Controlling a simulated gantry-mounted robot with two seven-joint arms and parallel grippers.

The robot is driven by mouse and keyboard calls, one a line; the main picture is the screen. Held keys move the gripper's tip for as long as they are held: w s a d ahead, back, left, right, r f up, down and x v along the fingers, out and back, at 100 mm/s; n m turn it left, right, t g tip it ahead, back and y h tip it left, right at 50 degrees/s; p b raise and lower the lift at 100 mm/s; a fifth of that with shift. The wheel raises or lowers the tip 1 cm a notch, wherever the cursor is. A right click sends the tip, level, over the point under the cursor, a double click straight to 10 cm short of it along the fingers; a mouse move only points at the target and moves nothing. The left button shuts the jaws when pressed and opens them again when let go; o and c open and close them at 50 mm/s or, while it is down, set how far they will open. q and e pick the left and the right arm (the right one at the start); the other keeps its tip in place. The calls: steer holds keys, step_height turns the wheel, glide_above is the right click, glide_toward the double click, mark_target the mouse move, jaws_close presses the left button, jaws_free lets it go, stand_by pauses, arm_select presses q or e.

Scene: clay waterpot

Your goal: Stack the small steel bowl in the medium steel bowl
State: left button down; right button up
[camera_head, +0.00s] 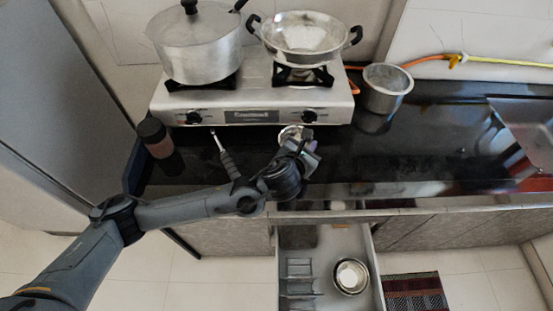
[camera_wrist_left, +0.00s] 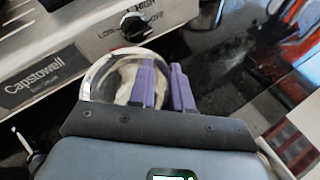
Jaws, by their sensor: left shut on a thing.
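The small steel bowl (camera_head: 289,132) is on or just above the black counter in front of the stove, partly hidden by my gripper. My left gripper (camera_head: 306,149) is at its right side. In the left wrist view, the purple fingers (camera_wrist_left: 166,88) are close together and shut on the edge of the shiny bowl (camera_wrist_left: 112,78). A larger round steel bowl (camera_head: 350,277), which looks like the medium one, sits in the open drawer below the counter. My right gripper is not in view.
A stove (camera_head: 250,106) carries a lidded pot (camera_head: 200,45) and a two-handled pan (camera_head: 303,38). A steel tumbler (camera_head: 385,92) stands right of it. A brown jar (camera_head: 155,138) and a black-handled utensil (camera_head: 228,160) are to the left. The open drawer (camera_head: 371,250) juts out below.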

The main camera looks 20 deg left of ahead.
arm_select(q)
steer(key=a+f, duration=0.1)
steer(key=a, duration=0.1)
steer(key=s+a+f, duration=0.1)
steer(key=a+f, duration=0.2)
steer(key=a, duration=0.2)
steer(key=shift+s+f, duration=0.15)
steer(key=shift+s, duration=0.25)
steer(key=shift+f+b, duration=0.75)
steer(key=shift+f, duration=1.25)
steer(key=shift+f, duration=0.15)
steer(key=c, duration=1.1)
jaws_free()
steer(key=shift+o, duration=0.2)
